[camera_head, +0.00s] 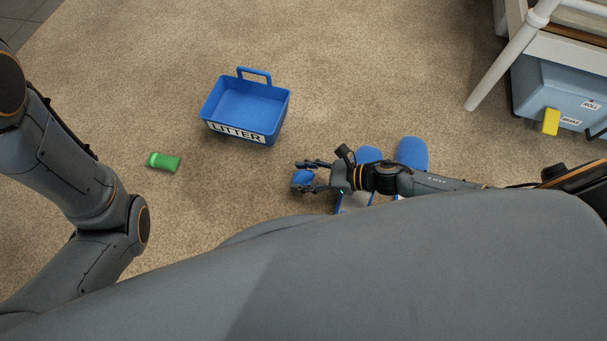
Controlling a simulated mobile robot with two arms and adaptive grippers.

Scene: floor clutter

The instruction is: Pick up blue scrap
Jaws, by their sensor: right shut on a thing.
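The blue scrap (302,178) is a small blue piece between the fingers of my right gripper (308,177). My right gripper is shut on it, and the fingers point left. The fingers cover part of the scrap, and I cannot tell whether it touches the carpet. My left arm shows at the left edge, but its gripper is out of view.
A blue bin labelled LITTER (243,108) stands upper left of my right gripper. A green object (164,162) lies on the carpet at left. Blue slippers (411,154) lie under and beside my right arm. A light blue box (556,92) with a yellow latch is upper right.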

